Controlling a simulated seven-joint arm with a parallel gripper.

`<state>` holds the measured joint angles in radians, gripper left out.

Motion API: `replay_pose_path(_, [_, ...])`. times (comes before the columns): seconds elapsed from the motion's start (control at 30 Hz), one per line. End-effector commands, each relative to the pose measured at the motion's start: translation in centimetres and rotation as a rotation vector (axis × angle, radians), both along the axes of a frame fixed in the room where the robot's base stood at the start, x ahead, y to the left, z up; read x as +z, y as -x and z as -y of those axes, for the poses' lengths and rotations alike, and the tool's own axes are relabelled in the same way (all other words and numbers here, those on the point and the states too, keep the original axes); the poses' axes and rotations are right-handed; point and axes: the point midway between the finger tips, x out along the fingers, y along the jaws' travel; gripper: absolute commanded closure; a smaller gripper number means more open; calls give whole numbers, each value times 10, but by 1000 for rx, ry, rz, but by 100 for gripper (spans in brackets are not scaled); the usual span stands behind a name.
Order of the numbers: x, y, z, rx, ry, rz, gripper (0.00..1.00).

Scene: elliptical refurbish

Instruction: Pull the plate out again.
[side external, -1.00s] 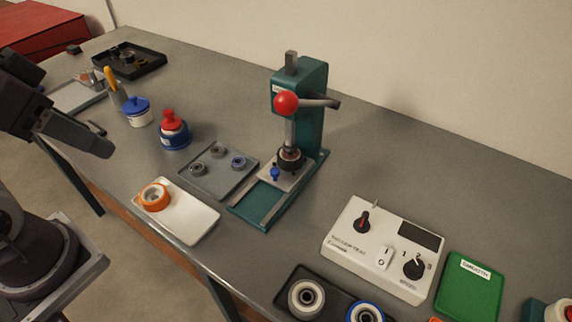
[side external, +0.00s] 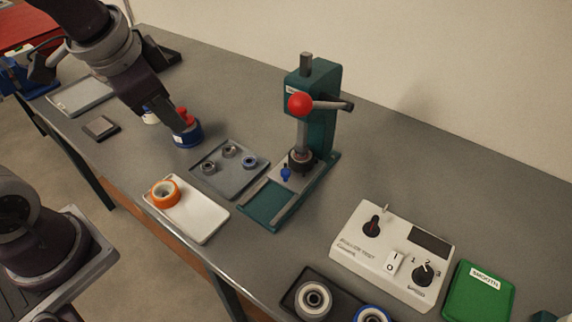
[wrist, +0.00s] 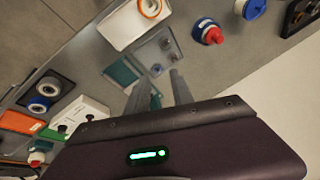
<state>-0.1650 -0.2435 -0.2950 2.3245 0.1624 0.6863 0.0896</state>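The teal press (side external: 318,110) stands mid-bench, with a red ball (side external: 300,104) on its lever. Its grey sliding plate (side external: 297,184) with a small blue knob (side external: 286,174) sits at the back of the teal base, under the ram. A dark round part (side external: 301,160) is on the plate below the ram; I cannot tell whether the ram touches it. The front of the base channel (side external: 268,206) is bare. My gripper (side external: 184,124) is left of the press, above the blue jar. In the wrist view its fingers (wrist: 159,80) are apart and empty, partly hiding the press.
Left of the press are a grey tray (side external: 232,187) with several small parts and a white tray (side external: 203,222) with an orange ring (side external: 163,193). A blue jar with a red top (side external: 187,136) stands behind. A white control box (side external: 390,255) is front right.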

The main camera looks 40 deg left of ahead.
Motion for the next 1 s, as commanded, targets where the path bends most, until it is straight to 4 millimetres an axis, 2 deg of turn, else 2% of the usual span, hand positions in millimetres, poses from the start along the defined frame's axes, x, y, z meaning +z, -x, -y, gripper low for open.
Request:
replay_pose_path(0.03, [-19,-25,8,-80,-7,-46,72])
replay_pose_path(0.1, [-46,-57,25,-209,12,-82,72])
replay_pose_path(0.2, [-79,-90,53,-358,92,-100,72])
replay_pose_path(0.3, [-98,-110,77,-449,178,-89,72])
replay_pose_path(0.47, [-111,-123,93,-502,241,-72,72])
replay_pose_path(0.8, [-165,-138,110,-503,240,-72,72])
replay_pose_path(1.0, [-173,-141,111,-501,239,-72,72])
